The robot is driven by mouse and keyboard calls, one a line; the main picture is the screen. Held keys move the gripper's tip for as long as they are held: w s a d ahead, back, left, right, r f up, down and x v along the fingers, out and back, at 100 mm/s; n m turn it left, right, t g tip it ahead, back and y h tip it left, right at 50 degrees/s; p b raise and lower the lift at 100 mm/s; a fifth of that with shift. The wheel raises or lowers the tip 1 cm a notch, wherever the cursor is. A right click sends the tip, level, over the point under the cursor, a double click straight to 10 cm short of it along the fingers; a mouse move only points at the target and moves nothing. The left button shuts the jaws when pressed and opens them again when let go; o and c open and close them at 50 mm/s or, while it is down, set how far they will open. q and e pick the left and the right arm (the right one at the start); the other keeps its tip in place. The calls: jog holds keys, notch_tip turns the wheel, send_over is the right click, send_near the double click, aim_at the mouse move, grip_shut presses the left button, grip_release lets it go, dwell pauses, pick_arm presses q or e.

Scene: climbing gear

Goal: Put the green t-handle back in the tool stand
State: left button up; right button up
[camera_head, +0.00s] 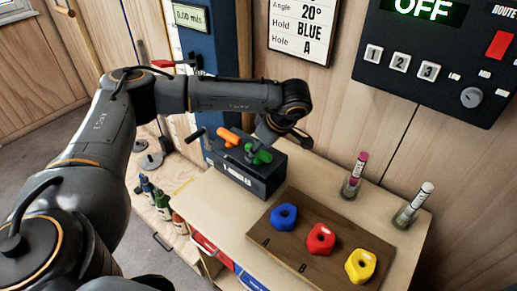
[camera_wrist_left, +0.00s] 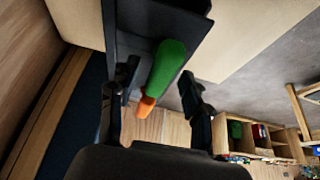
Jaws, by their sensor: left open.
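The dark tool stand (camera_head: 236,178) sits on the table's back left corner in the camera_head view. The green t-handle (camera_head: 259,156) is at the stand's right end, its grip above the top. Whether its shaft is in a hole is hidden. An orange handle (camera_head: 229,136) and a black handle (camera_head: 197,133) are further left. My left gripper (camera_head: 262,146) is over the green handle. In the left wrist view, its open fingers (camera_wrist_left: 161,80) lie on either side of the green handle (camera_wrist_left: 168,62), with a visible gap on the right. My right gripper is not in view.
A wooden board (camera_head: 285,253) holds blue (camera_head: 284,216), red (camera_head: 321,240) and yellow (camera_head: 361,266) climbing holds at the front. Two glass jars with markers (camera_head: 351,187) (camera_head: 408,215) stand at right. The wall with a control panel (camera_head: 440,60) rises behind.

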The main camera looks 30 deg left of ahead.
pick_arm(q)
jog(key=v, duration=1.2)
